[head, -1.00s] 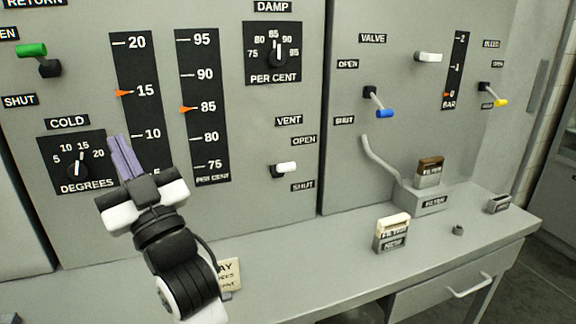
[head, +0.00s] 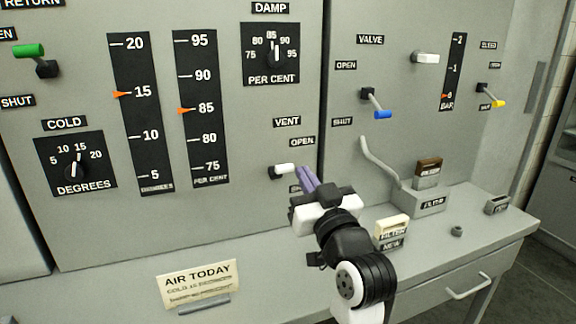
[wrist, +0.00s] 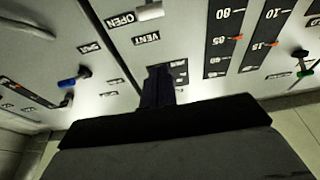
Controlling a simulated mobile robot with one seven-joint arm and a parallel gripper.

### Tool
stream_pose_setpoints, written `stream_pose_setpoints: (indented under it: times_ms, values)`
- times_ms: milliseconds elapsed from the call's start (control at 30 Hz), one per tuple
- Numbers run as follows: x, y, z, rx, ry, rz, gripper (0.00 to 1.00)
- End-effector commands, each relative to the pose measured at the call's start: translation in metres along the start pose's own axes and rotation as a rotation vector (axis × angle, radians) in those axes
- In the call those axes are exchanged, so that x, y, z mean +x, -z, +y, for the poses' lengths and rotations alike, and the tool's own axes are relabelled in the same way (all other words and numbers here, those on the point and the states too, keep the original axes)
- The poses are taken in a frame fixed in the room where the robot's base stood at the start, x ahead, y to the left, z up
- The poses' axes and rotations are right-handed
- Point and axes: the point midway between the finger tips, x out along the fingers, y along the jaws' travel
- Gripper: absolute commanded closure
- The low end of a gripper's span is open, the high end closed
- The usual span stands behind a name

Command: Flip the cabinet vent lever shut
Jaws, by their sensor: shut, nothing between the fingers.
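The vent lever (head: 285,169) has a white handle on a dark base, on the grey cabinet front below the VENT sign (head: 287,121). Its handle points right, at a height between the OPEN label (head: 302,141) and the partly hidden SHUT label. My gripper (head: 306,180) is shut and empty, its purple fingers just right of and slightly below the handle tip. I cannot tell whether they touch. In the wrist view the dark fingers (wrist: 157,88) point at the panel, and the white handle (wrist: 150,11) shows at the top edge.
The valve lever with a blue tip (head: 382,114) and a bent pipe (head: 378,163) are to the right. A cream filter block (head: 392,227) stands on the shelf beside my arm. An AIR TODAY card (head: 199,284) stands at left. The shelf between is clear.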

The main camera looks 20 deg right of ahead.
Motion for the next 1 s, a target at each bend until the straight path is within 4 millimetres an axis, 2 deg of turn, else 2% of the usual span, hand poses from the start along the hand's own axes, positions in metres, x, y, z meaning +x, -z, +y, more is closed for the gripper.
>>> stream_pose_setpoints:
  times_ms: [133, 267, 600, 667, 733, 1000]
  values:
    - [0.005, 0.001, -0.001, 0.001, 0.002, -0.001, 1.0]
    - [0.022, 0.002, -0.001, 0.002, 0.003, -0.001, 1.0]
    - [0.095, 0.004, -0.001, 0.002, 0.002, -0.001, 1.0]
    - [0.105, 0.001, -0.001, 0.002, 0.002, -0.002, 1.0]
    - [0.097, -0.014, 0.0, 0.003, -0.001, -0.005, 1.0]
    - [0.088, -0.035, -0.001, 0.001, 0.0, -0.001, 1.0]
